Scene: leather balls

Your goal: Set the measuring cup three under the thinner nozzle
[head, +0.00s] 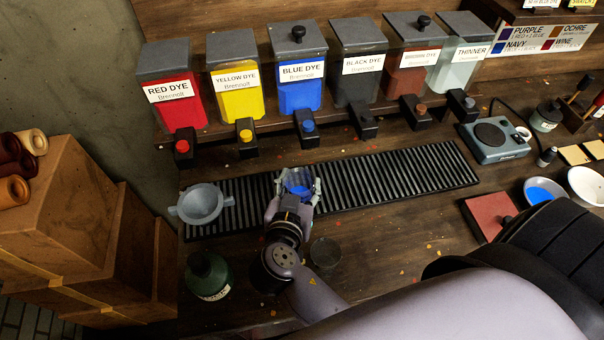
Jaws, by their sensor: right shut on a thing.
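My right gripper (299,186) is shut on a clear measuring cup (298,180) with blue in it. The cup is at the slatted black drip grate (400,185), in front of the blue dye dispenser; I cannot read a number on it. The thinner dispenser (456,57) stands at the right end of the row, with its black nozzle (461,103) at its front. The held cup is well to the left of and nearer than that nozzle. My left gripper is not in view.
Red, yellow, blue, black and brown dye dispensers line the shelf. A grey funnel-like bowl (201,204) sits at the grate's left end. A dark clear cup (325,254) and green bottle (208,276) stand near my arm. A scale (494,139) is right of the grate, whose right half is clear.

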